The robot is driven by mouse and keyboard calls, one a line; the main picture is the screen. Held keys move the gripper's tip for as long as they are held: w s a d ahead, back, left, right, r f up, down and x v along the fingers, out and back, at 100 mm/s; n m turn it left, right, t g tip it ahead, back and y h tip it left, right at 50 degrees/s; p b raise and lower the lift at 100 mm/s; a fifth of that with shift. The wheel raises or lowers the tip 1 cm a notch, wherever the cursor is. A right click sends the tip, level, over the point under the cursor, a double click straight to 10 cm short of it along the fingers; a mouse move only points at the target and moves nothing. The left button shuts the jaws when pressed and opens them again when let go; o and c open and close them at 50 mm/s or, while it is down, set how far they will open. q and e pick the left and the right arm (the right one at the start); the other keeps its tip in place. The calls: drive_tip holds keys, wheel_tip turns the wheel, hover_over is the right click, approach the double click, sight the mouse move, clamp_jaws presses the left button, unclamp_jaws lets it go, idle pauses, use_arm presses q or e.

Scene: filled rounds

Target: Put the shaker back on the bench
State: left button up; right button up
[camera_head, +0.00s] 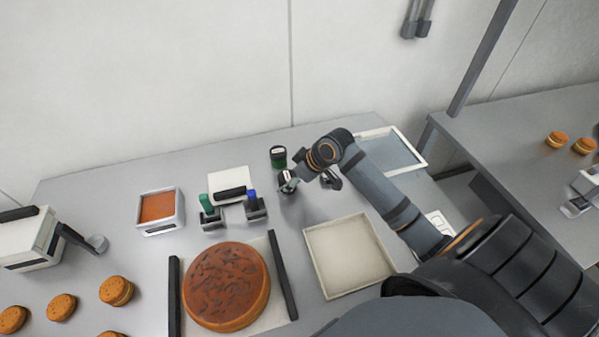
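A small dark shaker (287,182) with a pale, red-marked face is at the tip of my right gripper (296,174), above or at the grey bench (225,163). The gripper appears shut on it, and the shaker looks tilted. The fingers are small and partly hidden by the wrist. I cannot tell whether the shaker touches the bench. A similar green jar with a black lid (278,157) stands upright just behind it. My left gripper is out of view.
A round brown cake (226,286) lies between two dark bars. An empty cream tray (348,256) lies in front of my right arm. Green and blue stamp-like tools (207,210) stand left of the shaker. A blue-grey framed panel (391,152) lies behind the arm.

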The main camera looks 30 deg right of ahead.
drive_tip(key=p+v, duration=0.2)
drive_tip(key=v, duration=0.7)
drive_tip(key=shift+r, duration=0.35)
drive_tip(key=shift+s+d, duration=0.15)
